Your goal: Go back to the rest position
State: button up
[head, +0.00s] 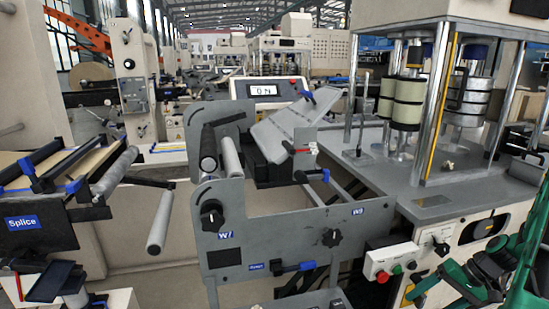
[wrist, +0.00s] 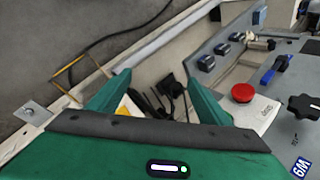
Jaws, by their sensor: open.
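My green gripper (head: 430,290) is low at the right of the head view, in front of the pale press cabinet and just right of the push-button box. In the wrist view my gripper (wrist: 156,78) has its two green fingers spread apart, with nothing held between them. Beyond the fingers are a pale machine side, a dark cable and black fittings near the floor.
The push-button box (head: 391,262), with red and green buttons, is close to my gripper. In the wrist view its red button (wrist: 242,93) is right of the fingers. The grey unwind frame (head: 285,225) with black knobs stands left.

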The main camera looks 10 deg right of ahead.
jog(key=s+a+r+g+h, duration=0.1)
jog(key=s+a+r+h, duration=0.2)
jog(key=r, duration=0.5)
jog(key=s+a+r+g+h, duration=0.1)
jog(key=s+a+r+g, duration=0.1)
jog(key=s+a+r, duration=0.35)
jog(key=s+a+r+h, duration=0.1)
jog(key=s+a+r, duration=0.3)
jog(key=s+r, duration=0.4)
jog(key=shift+s+r+h, duration=0.4)
jog(key=shift+s, duration=0.05)
jog(key=shift+a, duration=0.1)
jog(key=shift+w+f, duration=0.25)
jog(key=shift+w, duration=0.4)
